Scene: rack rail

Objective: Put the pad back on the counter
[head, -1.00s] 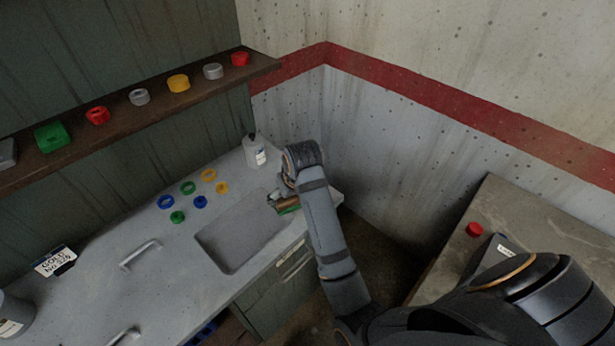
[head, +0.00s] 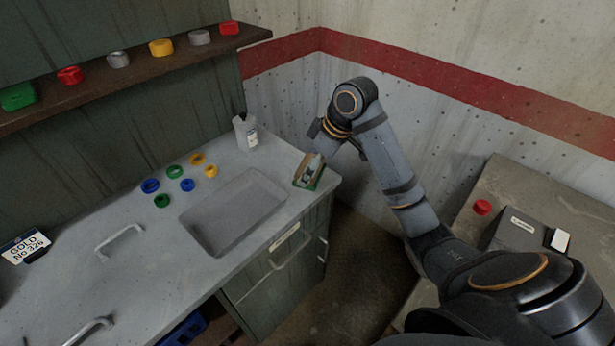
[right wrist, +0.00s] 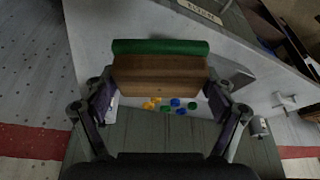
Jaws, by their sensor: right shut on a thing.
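The pad, a brown wooden block with a green face (head: 306,182), is at the right end of the grey counter (head: 240,245), beside the sink basin. It also fills the upper middle of the right wrist view (right wrist: 160,70). My right gripper (head: 316,166) is shut on the pad by its brown part, one finger on each side. In the right wrist view the fingers (right wrist: 160,92) press its two ends. I cannot tell whether the pad touches the counter or hangs just above it. My left gripper is not in view.
The sink (head: 233,212) is just left of the pad. A white bottle (head: 246,132) stands behind it, and several coloured rings lie left of the bottle. A shelf (head: 130,75) runs along the back wall. A side table (head: 515,195) stands at the right.

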